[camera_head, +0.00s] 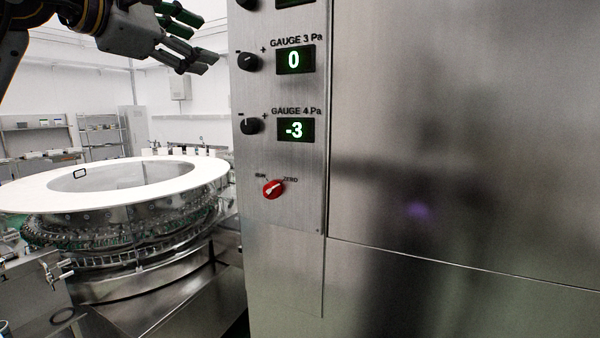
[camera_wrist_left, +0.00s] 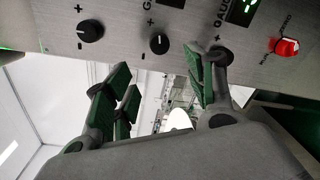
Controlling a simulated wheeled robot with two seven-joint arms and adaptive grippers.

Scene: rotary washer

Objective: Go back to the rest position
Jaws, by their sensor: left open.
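My left gripper (camera_head: 195,45) comes in from the top left in the head view, in front of the white wall and left of the steel control panel (camera_head: 280,215). It is open and empty, with a wide gap between its green-padded fingers in the left wrist view (camera_wrist_left: 165,85). The panel carries a red knob (camera_head: 272,189), which also shows at the right of the wrist view (camera_wrist_left: 286,47). The gripper is apart from this knob. Black knobs (camera_head: 250,126) sit beside the green displays; Gauge 3 reads 0 and Gauge 4 (camera_head: 294,130) reads -3. My right gripper is not in view.
A large round washer (camera_head: 205,178) with a white ring top and bottles around its side stands left of the panel. A flat steel cabinet face (camera_head: 470,130) fills the right. Shelves (camera_head: 95,133) stand at the far left. Open air lies above the washer.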

